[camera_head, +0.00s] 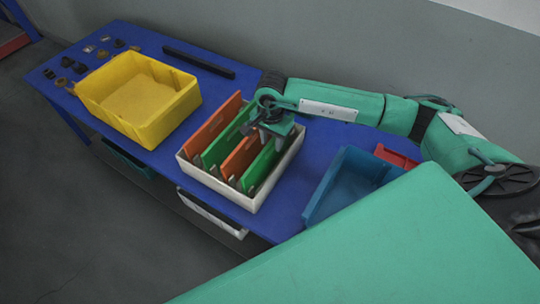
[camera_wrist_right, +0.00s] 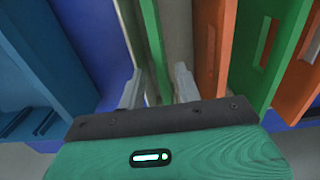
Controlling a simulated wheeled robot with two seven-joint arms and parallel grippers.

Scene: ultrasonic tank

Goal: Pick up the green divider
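A white box (camera_head: 214,187) on the blue table holds orange and green dividers standing upright in alternating order. One green divider (camera_head: 259,168) is rightmost in the head view; another green divider (camera_head: 220,142) stands between two orange ones. My right gripper (camera_head: 274,138) is over the right end of the box, above the rightmost green divider. In the right wrist view this green divider (camera_wrist_right: 154,50) runs between the two fingers, with a visible gap on each side. The gripper is open around it. My left gripper is not in view.
A yellow bin (camera_head: 140,120) stands left of the box and a blue bin (camera_head: 322,193) to its right. A red bin (camera_head: 397,157) is partly hidden behind my arm. A black bar (camera_head: 198,62) and several small parts lie toward the table's far left.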

